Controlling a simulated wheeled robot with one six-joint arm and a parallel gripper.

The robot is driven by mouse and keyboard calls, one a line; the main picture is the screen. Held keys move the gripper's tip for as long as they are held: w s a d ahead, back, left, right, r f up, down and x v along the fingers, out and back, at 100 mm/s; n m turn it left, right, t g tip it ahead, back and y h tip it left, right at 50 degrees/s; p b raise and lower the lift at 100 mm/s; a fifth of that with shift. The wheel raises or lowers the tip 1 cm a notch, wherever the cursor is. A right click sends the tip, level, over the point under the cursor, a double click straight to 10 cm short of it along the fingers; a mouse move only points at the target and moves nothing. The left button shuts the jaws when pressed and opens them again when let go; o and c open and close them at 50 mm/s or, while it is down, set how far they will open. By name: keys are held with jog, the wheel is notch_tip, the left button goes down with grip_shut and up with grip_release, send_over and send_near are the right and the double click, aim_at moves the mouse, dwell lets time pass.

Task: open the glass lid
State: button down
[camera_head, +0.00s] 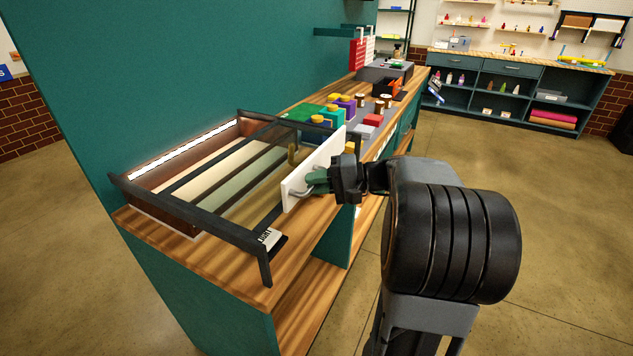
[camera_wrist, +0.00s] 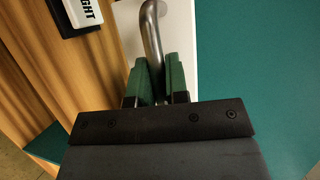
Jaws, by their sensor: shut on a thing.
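The glass lid (camera_head: 252,201) has a dark frame and clear panes and lies over a wooden case on the counter. A white panel (camera_head: 322,163) stands at its right side, with a bent metal handle (camera_head: 297,192). In the wrist view, the green fingers of my gripper (camera_wrist: 160,78) are shut on the metal handle (camera_wrist: 151,35), one on each side. I cannot tell whether the lid is slightly raised.
A small black and white light switch (camera_head: 271,238) sits on the wooden counter (camera_head: 295,262) by the case. Coloured blocks and jars (camera_head: 330,112) stand beyond the case. A tall green wall (camera_head: 180,70) rises behind it. The floor (camera_head: 560,210) at right is clear.

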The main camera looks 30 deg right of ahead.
jog(key=c, duration=1.4)
grip_release()
jog(key=shift+s+d, duration=0.1)
jog(key=v, duration=1.3)
jog(key=shift+s+d+b, duration=0.15)
jog(key=shift+d+b, duration=0.1)
jog(key=shift+b, duration=0.05)
jog(key=shift+r, duration=0.1)
